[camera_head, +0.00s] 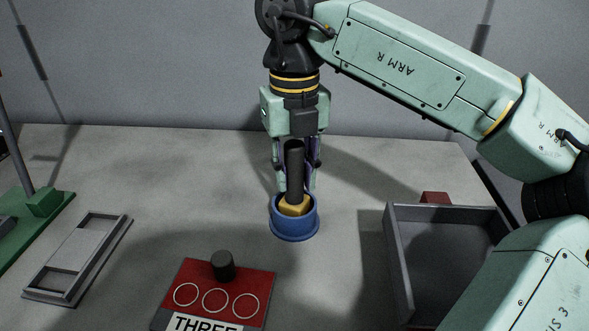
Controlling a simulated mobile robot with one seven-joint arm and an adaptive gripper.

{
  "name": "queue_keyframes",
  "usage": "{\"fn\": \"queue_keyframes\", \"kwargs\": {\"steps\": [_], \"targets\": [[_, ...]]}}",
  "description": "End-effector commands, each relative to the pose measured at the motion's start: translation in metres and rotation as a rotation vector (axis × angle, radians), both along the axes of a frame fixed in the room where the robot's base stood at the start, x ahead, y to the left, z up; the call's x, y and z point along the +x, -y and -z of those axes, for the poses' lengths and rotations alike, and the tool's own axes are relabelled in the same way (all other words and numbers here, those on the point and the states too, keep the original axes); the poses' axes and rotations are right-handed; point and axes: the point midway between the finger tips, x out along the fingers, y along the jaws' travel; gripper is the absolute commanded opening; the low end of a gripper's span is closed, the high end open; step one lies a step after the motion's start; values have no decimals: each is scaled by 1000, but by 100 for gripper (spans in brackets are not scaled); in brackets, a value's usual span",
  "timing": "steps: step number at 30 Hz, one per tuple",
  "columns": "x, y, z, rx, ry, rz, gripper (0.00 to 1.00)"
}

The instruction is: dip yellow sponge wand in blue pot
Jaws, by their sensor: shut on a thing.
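The yellow sponge wand has a dark upright handle (295,165) and a yellow sponge end (293,207). The blue pot (295,231) stands on the grey table in the middle of the view. My gripper (297,178) points straight down above the pot and is shut on the wand's handle. The sponge end shows inside the pot's rim, and its lower part is hidden by the pot's front wall. I cannot tell how deep it reaches or whether it touches the bottom.
A red board (212,277) marked THREE, with white circles and a black knob (223,265), lies in front. A grey open bin (396,262) stands at right, with a red block (435,198) behind it. A grey slotted tray (82,258) and green base (40,205) are at left.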

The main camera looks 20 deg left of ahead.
Motion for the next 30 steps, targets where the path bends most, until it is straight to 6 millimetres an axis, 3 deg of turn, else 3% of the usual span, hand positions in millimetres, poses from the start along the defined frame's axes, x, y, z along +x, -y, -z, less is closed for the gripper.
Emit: {"fn": "queue_keyframes", "kwargs": {"steps": [30], "targets": [[0,0,11,0,0,0,0]]}}
